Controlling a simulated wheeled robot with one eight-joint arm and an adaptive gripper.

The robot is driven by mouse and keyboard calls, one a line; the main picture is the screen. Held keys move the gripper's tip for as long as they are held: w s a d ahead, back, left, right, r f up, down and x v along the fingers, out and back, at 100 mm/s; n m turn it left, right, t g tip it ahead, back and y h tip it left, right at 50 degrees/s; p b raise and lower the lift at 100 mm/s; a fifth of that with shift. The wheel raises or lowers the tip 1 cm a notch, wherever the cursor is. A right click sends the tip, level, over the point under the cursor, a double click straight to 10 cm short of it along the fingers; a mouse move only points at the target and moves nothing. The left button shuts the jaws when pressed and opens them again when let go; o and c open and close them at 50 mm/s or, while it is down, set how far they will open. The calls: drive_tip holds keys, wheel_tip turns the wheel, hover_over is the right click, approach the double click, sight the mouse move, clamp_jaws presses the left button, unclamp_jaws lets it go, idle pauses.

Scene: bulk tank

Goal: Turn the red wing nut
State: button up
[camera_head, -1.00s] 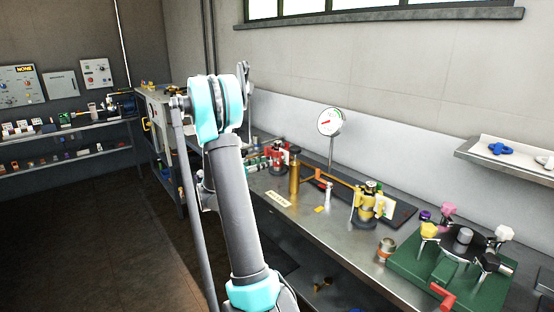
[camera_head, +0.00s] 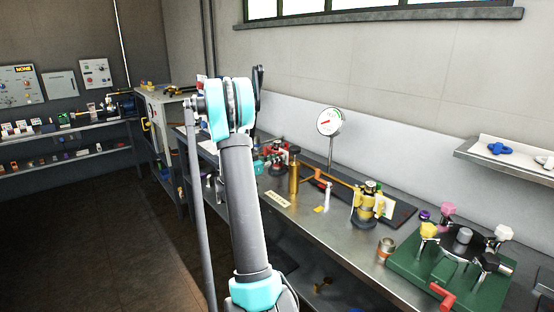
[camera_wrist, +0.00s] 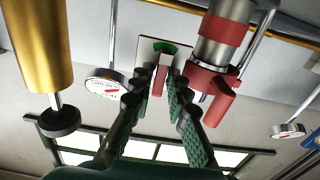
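In the wrist view, a red winged piece (camera_wrist: 215,85), which looks like the red wing nut, sits at the end of a grey cylinder with a red band (camera_wrist: 222,40), right of centre. My gripper (camera_wrist: 158,82) has its two dark green fingers spread apart with nothing between them. The right finger is close beside the red piece and overlaps its edge; I cannot tell if they touch. In the head view, a red fitting (camera_head: 278,149) shows on the bench just right of my arm. My gripper is mostly hidden there, so its fingers cannot be made out.
A brass cylinder (camera_head: 294,172) stands close to the red fitting and also shows in the wrist view (camera_wrist: 38,45). A dial gauge (camera_head: 330,121) stands behind it. A yellow valve (camera_head: 368,203) and a green-based fixture (camera_head: 405,262) are farther right. The floor at left is clear.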

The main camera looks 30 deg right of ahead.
clamp_jaws()
drive_tip(key=shift+n, duration=0.4)
drive_tip(key=n, duration=1.6)
drive_tip(key=shift+w+f+n, duration=0.25)
drive_tip(key=shift+w+n, duration=0.05)
drive_tip(key=shift+n, duration=0.4)
drive_tip(key=shift+o, duration=2.4)
unclamp_jaws()
